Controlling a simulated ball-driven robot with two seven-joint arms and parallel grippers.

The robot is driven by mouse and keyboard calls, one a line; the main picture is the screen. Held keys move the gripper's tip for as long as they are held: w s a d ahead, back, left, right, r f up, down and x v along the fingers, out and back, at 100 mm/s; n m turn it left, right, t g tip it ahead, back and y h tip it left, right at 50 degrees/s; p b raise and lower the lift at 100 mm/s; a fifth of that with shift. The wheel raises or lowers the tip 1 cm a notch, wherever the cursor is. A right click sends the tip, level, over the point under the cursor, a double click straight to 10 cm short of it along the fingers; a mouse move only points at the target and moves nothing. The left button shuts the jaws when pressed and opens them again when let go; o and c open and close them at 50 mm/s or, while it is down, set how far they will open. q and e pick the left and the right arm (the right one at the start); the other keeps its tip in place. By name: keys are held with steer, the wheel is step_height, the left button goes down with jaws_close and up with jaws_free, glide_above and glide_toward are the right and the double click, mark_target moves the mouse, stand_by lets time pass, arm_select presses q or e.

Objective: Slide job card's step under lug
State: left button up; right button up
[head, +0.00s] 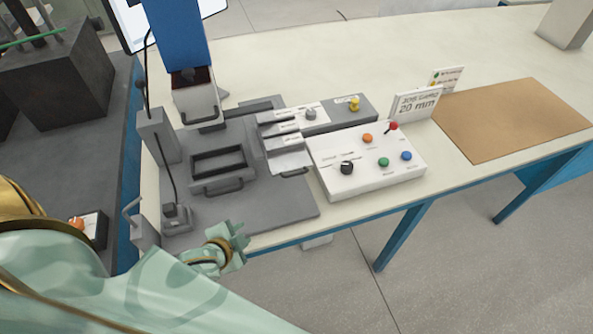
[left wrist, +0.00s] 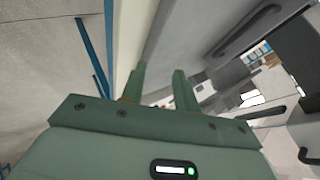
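The white job card (head: 415,105) stands upright behind the control box and reads "20 mm". A grey stepped block (head: 288,157) with several labelled steps and a front handle sits on the grey fixture plate (head: 210,210), left of the control box. The step labels are too small to read. I cannot make out the lug for certain; the blue press column (head: 175,38) with a pale block below it rises behind the fixture. My left gripper (head: 240,238) is at the plate's front edge, apart from the stepped block. In the left wrist view its fingers (left wrist: 160,88) are apart and empty. My right gripper is not visible.
A white control box (head: 368,160) with coloured buttons, a black knob and a red-tipped lever stands right of the block. A grey frame (head: 220,165) with a handle lies left of it. A brown mat (head: 515,120) lies bare at right.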

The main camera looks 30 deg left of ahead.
arm_select(q)
step_height(320, 180, up, 6)
steer(key=w+a+m+t+h, duration=0.1)
steer(key=w+m+t+h, duration=0.2)
steer(key=m+t+h+p, duration=0.1)
steer(key=m+t+h, duration=0.1)
steer(key=m+h, duration=0.3)
glide_toward(297, 174)
steer(key=b+x, duration=0.1)
steer(key=x, duration=0.9)
steer(key=shift+w+f, duration=0.2)
